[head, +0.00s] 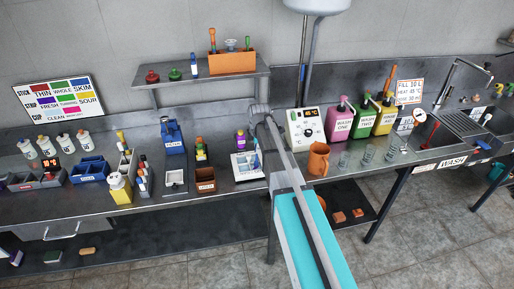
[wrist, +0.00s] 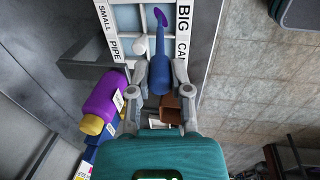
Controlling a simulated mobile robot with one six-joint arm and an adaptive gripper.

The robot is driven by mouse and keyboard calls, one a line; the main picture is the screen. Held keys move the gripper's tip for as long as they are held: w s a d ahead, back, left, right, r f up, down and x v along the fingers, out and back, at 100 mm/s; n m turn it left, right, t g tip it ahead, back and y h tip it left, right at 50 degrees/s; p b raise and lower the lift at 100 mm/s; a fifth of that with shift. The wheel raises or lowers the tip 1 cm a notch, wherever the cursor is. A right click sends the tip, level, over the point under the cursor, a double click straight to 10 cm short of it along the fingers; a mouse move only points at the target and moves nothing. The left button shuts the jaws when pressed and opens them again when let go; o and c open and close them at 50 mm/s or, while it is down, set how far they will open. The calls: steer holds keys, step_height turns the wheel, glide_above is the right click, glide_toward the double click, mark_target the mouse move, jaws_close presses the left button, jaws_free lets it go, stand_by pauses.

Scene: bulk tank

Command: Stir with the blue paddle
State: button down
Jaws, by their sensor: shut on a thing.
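My gripper (wrist: 160,72) is shut on the blue handle of the blue paddle (wrist: 160,76) in the wrist view. The handle narrows to a thin neck with a purple end (wrist: 160,16), pointing away from the gripper. The paddle is over a white divided tray (wrist: 172,17) with pale blue compartments, its edges lettered SMALL PIPE and BIG CA. I cannot tell whether the purple end touches the tray. In the head view the tray (head: 236,163) is on the counter, with the blue paddle (head: 257,159) at its right side, partly covered by my arm.
A purple bottle with a yellow cap (wrist: 101,100) is close left of my gripper in the wrist view. In the head view an orange jug (head: 318,158) and several glasses stand right of my arm. A brown box (head: 205,181) is left of the tray.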

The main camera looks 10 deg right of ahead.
steer(key=shift+f+b, duration=0.7)
steer(key=shift+f, duration=0.25)
steer(key=shift+a, duration=0.15)
